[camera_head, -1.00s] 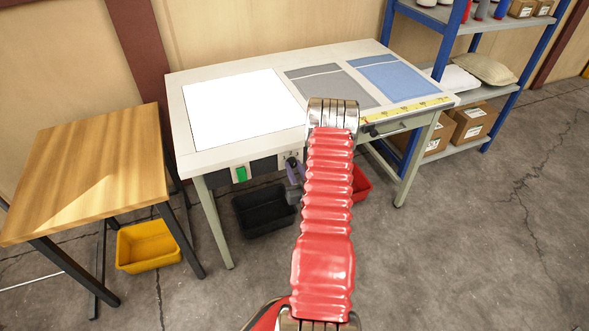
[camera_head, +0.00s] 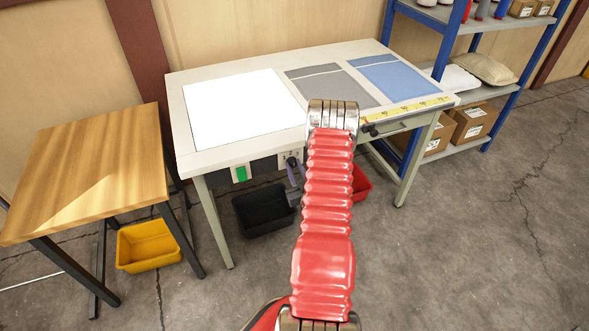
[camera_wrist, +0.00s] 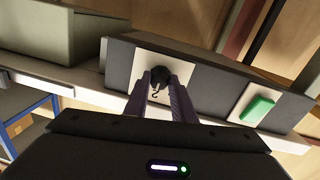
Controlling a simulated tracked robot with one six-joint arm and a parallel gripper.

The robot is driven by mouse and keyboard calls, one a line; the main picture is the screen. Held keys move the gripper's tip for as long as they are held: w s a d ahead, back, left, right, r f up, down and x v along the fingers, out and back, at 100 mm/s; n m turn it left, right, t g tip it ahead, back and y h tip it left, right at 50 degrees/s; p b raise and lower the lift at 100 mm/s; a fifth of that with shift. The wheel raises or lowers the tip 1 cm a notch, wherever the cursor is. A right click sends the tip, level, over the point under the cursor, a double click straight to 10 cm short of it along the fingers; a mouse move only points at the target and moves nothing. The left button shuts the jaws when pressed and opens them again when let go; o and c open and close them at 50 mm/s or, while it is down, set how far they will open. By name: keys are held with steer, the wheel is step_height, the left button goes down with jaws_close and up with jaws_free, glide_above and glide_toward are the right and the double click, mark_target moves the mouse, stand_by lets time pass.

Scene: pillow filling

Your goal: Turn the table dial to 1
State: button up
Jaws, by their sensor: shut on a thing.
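The table dial (camera_wrist: 160,75) is a small black knob on a pale plate (camera_wrist: 146,62) in the dark panel under the table's front edge. In the wrist view the two purple fingers of my gripper (camera_wrist: 161,88) are shut on it, one on each side. In the head view my gripper (camera_head: 293,165) is at the panel below the tabletop, partly behind my red arm. A thin dark hook shape shows just below the knob in the wrist view.
A green switch (camera_head: 241,174) sits on the same panel, left of the dial in the head view. The worktable (camera_head: 240,68) carries a white sheet, grey and blue cloths and a yellow tape. A black bin (camera_head: 262,212) and red bin (camera_head: 361,183) stand below.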

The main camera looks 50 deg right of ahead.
steer(key=n, duration=0.5)
steer(key=shift+n, duration=0.3)
steer(key=n+t, duration=0.1)
steer(key=n, duration=0.4)
steer(key=shift+f, duration=0.1)
steer(key=shift+a+n, duration=0.1)
steer(key=shift+n, duration=0.2)
steer(key=o, duration=1.1)
steer(key=shift+c, duration=0.2)
steer(key=shift+s, duration=0.1)
steer(key=v, duration=1.3)
steer(key=shift+s, duration=0.25)
